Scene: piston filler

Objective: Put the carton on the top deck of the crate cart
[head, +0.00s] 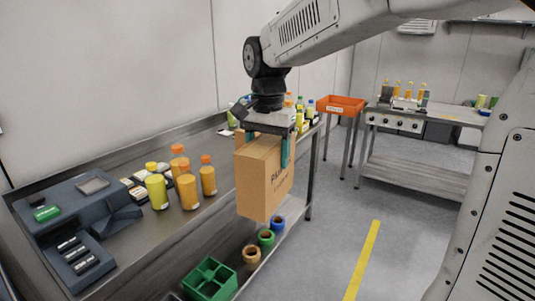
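The carton (262,181) is a brown cardboard box with dark printing on its right face. It hangs upright in the air just off the front edge of the steel table. My gripper (265,147) points down from above, with one teal finger (285,152) showing on the carton's right side and another partly showing at its left. The fingers are closed against the carton's upper part. No crate cart can be made out for certain in this view.
A steel table (143,249) on the left bears a dark blue machine (70,220) and several orange and yellow bottles (187,187). A green crate (210,280) and several coloured rings sit below. An orange tray (340,105) stands behind. The floor (400,230) at right is clear.

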